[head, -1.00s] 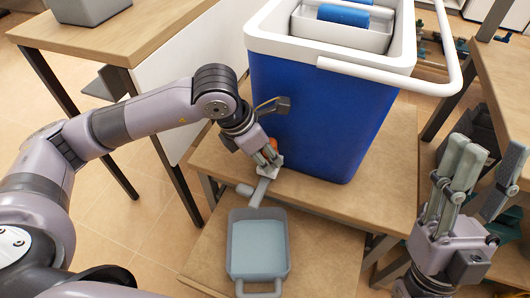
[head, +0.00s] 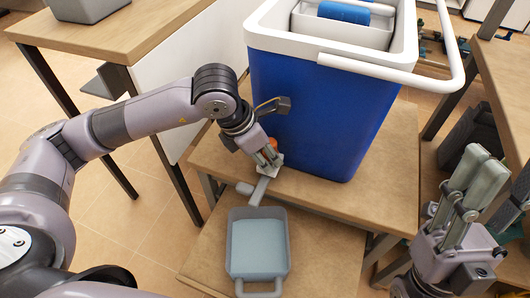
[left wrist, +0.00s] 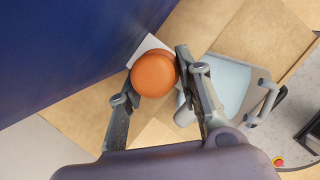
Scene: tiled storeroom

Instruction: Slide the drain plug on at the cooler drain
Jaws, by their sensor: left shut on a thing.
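The blue cooler (head: 320,110) with a white rim stands on a wooden table. My left gripper (head: 270,155) is low beside the cooler's front left edge, shut on the orange drain plug (left wrist: 154,74). In the left wrist view the round plug sits between the two fingertips, close to the cooler's blue wall (left wrist: 60,50). A small white piece (left wrist: 150,44) shows just behind the plug. The drain opening is hidden, so I cannot tell whether the plug touches it. My right gripper (head: 475,175) is raised at the right, away from the cooler; its opening is unclear.
A grey tray (head: 232,250) with pale liquid sits on a lower wooden platform, just in front of the table. A short grey spout or handle (head: 262,188) lies at its back. Another table (head: 150,30) stands at the back left; a wooden bench (head: 505,80) is at the right.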

